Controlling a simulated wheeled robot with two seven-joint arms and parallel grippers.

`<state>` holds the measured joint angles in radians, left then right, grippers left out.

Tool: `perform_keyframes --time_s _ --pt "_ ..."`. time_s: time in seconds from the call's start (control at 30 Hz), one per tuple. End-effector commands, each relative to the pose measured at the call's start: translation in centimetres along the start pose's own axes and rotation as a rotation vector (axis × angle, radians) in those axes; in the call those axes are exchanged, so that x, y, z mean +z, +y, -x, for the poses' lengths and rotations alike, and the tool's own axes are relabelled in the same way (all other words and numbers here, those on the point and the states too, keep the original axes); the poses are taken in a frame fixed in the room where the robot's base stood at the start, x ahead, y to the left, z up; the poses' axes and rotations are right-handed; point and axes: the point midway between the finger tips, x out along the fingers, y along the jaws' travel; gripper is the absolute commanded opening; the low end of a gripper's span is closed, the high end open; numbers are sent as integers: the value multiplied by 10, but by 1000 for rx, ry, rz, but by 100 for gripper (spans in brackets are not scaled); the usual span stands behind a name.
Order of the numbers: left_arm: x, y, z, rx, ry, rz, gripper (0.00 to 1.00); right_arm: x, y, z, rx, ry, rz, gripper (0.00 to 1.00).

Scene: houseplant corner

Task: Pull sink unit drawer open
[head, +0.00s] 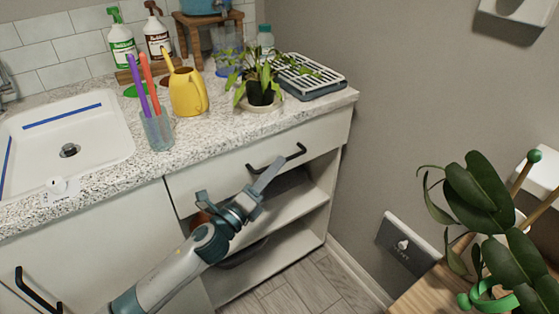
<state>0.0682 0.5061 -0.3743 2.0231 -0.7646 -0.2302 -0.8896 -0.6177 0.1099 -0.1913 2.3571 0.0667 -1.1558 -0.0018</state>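The sink unit drawer (215,172) is the white front under the speckled counter, right of the sink. It looks shut, flush with the unit. Its black bar handle (294,154) slants across the front. My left gripper (238,182) is in front of the drawer, below and left of the handle. Its fingers look spread apart with nothing between them. One pale finger overlaps the handle's middle in the picture; I cannot tell whether it touches. My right gripper is not in view.
Open shelves (300,205) lie below the drawer, holding partly hidden items. A wooden table with a large-leaved plant (480,205) stands at right.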

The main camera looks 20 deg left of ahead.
Motion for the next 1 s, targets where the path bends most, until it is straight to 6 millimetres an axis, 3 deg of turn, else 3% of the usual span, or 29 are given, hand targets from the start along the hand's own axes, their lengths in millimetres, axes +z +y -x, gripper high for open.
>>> perform_keyframes --time_s 0.23,0.63,0.7,1.0 --pt "0 0 -22 0 -1 0 17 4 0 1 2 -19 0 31" --pt "0 0 -26 0 -1 0 17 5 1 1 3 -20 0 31" --pt "0 0 -26 0 0 0 0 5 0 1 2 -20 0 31" --pt "0 0 -26 1 0 0 0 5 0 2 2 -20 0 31"
